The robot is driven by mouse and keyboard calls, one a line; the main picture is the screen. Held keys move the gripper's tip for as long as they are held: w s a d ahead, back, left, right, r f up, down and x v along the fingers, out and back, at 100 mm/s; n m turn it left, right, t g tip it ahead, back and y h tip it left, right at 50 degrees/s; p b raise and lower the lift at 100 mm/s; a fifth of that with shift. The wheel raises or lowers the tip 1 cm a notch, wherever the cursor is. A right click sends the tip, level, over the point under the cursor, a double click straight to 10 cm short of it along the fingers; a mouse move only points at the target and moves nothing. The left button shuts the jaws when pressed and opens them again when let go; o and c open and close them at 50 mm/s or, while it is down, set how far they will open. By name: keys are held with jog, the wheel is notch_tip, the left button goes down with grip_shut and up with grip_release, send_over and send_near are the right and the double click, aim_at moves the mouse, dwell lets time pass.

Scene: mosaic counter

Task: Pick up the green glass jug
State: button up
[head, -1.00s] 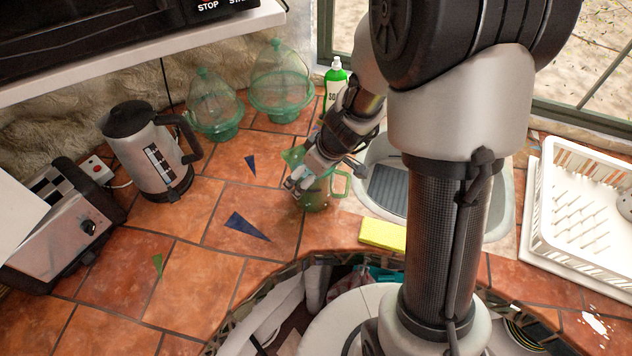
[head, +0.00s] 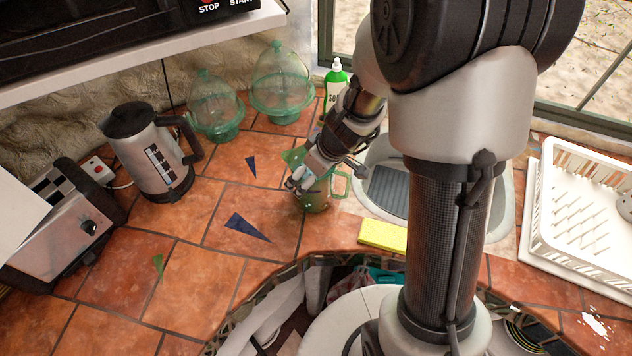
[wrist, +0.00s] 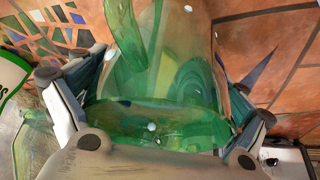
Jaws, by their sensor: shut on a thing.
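The green glass jug (head: 317,198) stands on the tiled counter in front of the sink, its handle (head: 342,184) on the right side. My gripper (head: 303,184) comes down on it from above and behind and hides part of its upper body. In the wrist view the green jug (wrist: 165,75) fills the middle, with one finger at its left and one at its right. My gripper (wrist: 160,120) is shut on the jug. I cannot tell whether the jug's base is clear of the counter.
A yellow sponge (head: 383,235) lies just right and in front of the jug. A green soap bottle (head: 335,88) and two green glass domes (head: 281,85) stand behind. A kettle (head: 150,150) and toaster (head: 60,225) are left, a white dish rack (head: 585,220) right.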

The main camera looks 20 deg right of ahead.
jog(key=shift+s+f, duration=0.2)
jog(key=shift+f, duration=0.05)
